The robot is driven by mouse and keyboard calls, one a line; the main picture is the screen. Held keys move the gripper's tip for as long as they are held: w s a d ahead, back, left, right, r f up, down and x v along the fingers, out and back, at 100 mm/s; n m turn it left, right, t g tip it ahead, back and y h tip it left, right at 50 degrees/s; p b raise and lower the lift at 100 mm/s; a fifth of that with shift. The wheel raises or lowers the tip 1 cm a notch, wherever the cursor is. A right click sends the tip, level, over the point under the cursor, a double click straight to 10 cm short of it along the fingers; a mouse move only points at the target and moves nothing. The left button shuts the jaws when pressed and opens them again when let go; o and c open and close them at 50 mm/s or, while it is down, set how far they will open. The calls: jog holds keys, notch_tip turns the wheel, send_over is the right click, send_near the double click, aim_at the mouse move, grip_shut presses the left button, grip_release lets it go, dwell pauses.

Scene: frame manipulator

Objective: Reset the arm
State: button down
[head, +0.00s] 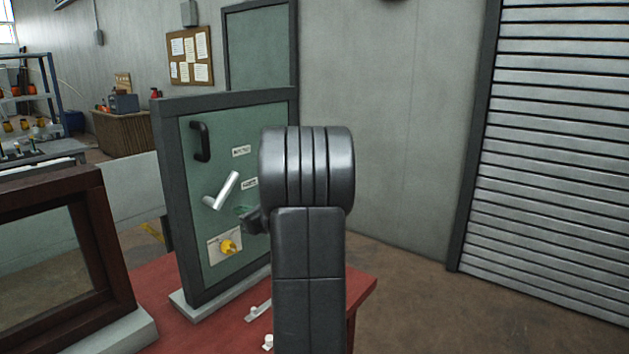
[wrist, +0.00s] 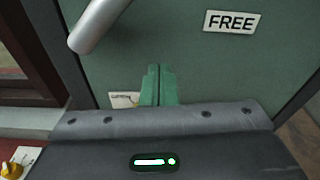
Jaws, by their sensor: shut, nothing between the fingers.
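My arm stands in the middle of the head view, in front of the right part of a green panel (head: 205,160) in a dark frame. My gripper shows in the wrist view (wrist: 158,84), its two green fingers pressed together with nothing between them. In the head view my gripper (head: 243,211) is mostly hidden behind the arm. A silver lever handle (head: 224,190) is on the panel, tilted up to the right. It also shows in the wrist view (wrist: 98,25), above left of the fingers and apart from them. A label reading FREE (wrist: 231,22) is at the upper right there.
The panel also carries a black pull handle (head: 201,142) and a yellow knob (head: 229,247). It stands on a red table (head: 160,300) with small white fittings. A brown wooden frame (head: 108,235) stands at left. Open floor lies right, before a roller shutter (head: 560,150).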

jog(key=shift+m, duration=0.6)
jog(key=s+d, duration=0.1)
jog(key=s+d+f+b, duration=0.1)
jog(key=s+d, duration=0.1)
jog(key=d, duration=0.1)
jog(key=shift+s+f, duration=0.25)
jog(key=shift+s, duration=0.1)
